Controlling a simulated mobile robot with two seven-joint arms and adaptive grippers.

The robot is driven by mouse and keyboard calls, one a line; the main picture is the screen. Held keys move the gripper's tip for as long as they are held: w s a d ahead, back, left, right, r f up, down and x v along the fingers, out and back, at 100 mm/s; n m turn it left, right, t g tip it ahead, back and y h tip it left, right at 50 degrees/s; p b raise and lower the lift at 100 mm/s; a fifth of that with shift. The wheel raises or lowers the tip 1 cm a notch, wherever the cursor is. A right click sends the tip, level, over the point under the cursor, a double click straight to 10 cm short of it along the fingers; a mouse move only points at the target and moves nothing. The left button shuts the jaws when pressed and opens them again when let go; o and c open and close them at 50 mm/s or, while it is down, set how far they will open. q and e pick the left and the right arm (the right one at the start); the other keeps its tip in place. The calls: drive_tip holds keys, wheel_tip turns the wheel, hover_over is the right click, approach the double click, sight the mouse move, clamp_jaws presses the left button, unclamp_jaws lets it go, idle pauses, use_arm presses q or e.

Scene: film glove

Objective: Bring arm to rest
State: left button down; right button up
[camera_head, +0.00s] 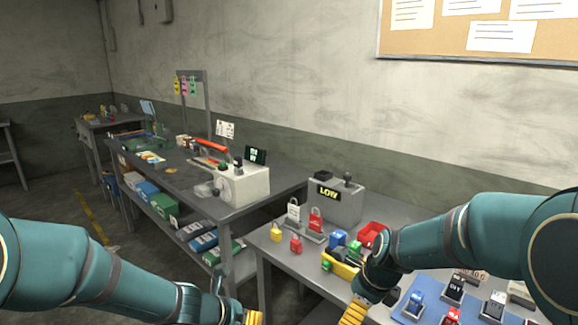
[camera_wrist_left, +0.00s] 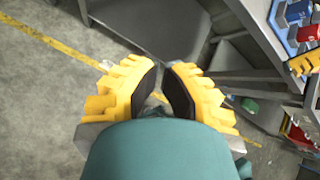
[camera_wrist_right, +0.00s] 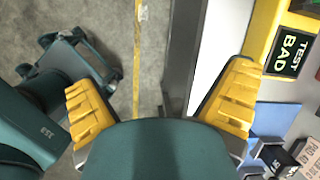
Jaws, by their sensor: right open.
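My left gripper (camera_head: 252,317) is low in the head view, left of the near bench. In the left wrist view its yellow fingers (camera_wrist_left: 160,88) stand close together with a narrow gap and nothing visible between them. My right gripper (camera_head: 353,312) is over the front edge of the near bench. In the right wrist view its fingers (camera_wrist_right: 160,105) are wide apart and empty. My right arm crosses above the right part of the bench and hides some of it.
The near bench (camera_head: 262,246) holds padlocks (camera_head: 315,220), a red bin (camera_head: 373,234), a grey tester reading LOW (camera_head: 336,202) and a blue mat (camera_head: 400,310) with locks. A yellow frame with a TEST BAD sign (camera_wrist_right: 291,52) is beside the right gripper. Floor (camera_wrist_left: 50,100) is clear under the left gripper.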

drive_tip(key=s+f+n+g, duration=0.1)
drive_tip(key=s+f+n, duration=0.4)
drive_tip(key=f, duration=0.5)
drive_tip(key=s+f+n, duration=0.3)
drive_tip(key=f+n, duration=0.4)
drive_tip(key=f, duration=0.2)
use_arm(q)
drive_tip(key=s+f+m+g+y, duration=0.1)
drive_tip(key=s+f+m+g, duration=0.1)
drive_tip(key=s+f+m, duration=0.6)
drive_tip(key=s+f+m+g+y, duration=0.1)
drive_tip(key=s+f+m+g, duration=0.1)
drive_tip(key=s+f+m, duration=0.6)
wheel_tip(320, 180, down, 7)
drive_tip(key=m, duration=1.5)
drive_tip(key=shift+s+a+f+g, duration=0.2)
drive_tip(key=shift+a+g, duration=0.1)
drive_tip(key=shift+a, duration=0.1)
use_arm(e)
drive_tip(key=s+a+f+n+y, duration=0.1)
drive_tip(key=s+a+f+n, duration=0.3)
drive_tip(key=s+n, duration=0.6)
wheel_tip(320, 180, down, 3)
drive_tip(key=shift+s+r, duration=0.1)
drive_tip(key=shift+s, duration=0.1)
